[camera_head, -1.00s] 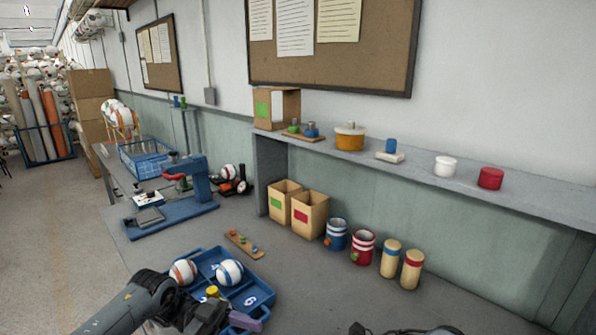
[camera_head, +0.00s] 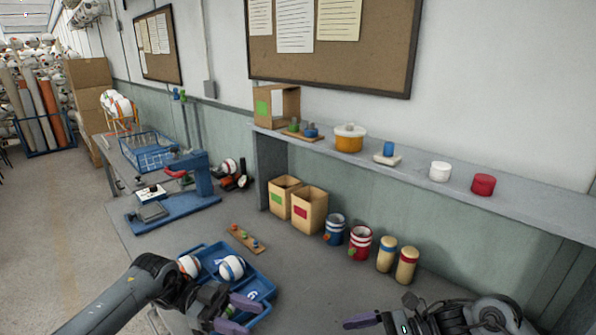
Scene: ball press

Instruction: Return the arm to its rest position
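My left arm (camera_head: 145,285) comes in from the lower left. Its gripper (camera_head: 237,314) is over the near part of the blue tray (camera_head: 262,283). Its two purple fingers are apart, with a small yellow thing partly visible near them; I see nothing clamped. Two striped balls sit in the tray: one with orange (camera_head: 189,265), partly hidden by my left arm, and one with blue (camera_head: 231,267). My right gripper (camera_head: 362,321) shows at the lower edge, right of the tray and apart from it. Only one purple finger shows clearly, so its opening is unclear.
A blue press (camera_head: 200,180) stands at the left on the bench. A wooden strip with pegs (camera_head: 246,238) lies behind the tray. Open boxes (camera_head: 309,210), tins (camera_head: 360,242) and cylinders (camera_head: 406,265) line the wall under a shelf (camera_head: 420,185). Bench between tray and tins is clear.

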